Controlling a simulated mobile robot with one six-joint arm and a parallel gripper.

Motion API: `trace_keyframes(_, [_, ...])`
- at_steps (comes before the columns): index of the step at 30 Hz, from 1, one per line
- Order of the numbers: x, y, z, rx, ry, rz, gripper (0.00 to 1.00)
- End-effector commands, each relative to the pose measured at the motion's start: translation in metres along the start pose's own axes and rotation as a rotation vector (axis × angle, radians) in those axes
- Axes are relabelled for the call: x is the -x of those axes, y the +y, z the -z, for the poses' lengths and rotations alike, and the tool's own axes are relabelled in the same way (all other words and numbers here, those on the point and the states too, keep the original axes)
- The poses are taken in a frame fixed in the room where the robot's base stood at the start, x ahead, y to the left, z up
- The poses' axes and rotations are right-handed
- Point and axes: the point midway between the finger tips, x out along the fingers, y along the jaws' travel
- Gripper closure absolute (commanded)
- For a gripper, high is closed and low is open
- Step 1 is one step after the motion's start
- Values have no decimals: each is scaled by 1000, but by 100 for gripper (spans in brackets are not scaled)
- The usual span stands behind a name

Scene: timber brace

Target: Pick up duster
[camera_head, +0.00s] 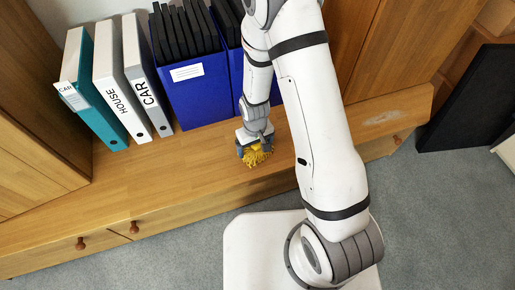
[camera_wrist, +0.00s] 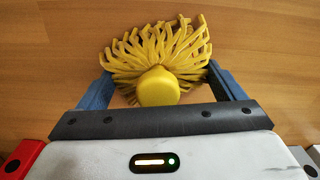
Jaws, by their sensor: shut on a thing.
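The duster (camera_head: 257,155) is yellow with a fringed head and shows at the wooden shelf top, near its front edge, in the head view. In the wrist view the duster (camera_wrist: 158,55) spreads its strands away from a rounded yellow knob that faces the camera. My gripper (camera_head: 254,141) is shut on the duster and points down at the shelf. In the wrist view its blue-grey fingers (camera_wrist: 161,84) stand on either side of the duster. I cannot tell whether the strands touch the wood.
A teal binder (camera_head: 92,90), two white binders (camera_head: 121,85) and blue file boxes (camera_head: 196,88) stand behind on the wooden shelf top (camera_head: 190,165). Drawers with round knobs (camera_head: 134,227) lie below its front edge. A black panel (camera_head: 470,100) leans at right. The shelf left of my gripper is clear.

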Motion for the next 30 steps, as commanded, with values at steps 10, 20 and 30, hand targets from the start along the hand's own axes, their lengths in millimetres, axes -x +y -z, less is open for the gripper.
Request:
trace_keyframes(10, [3,0,0,1,1,0,39])
trace_keyframes(20, [62,0,0,1,3,0,39])
trace_keyframes(30, [100,-1,0,1,1,0,39])
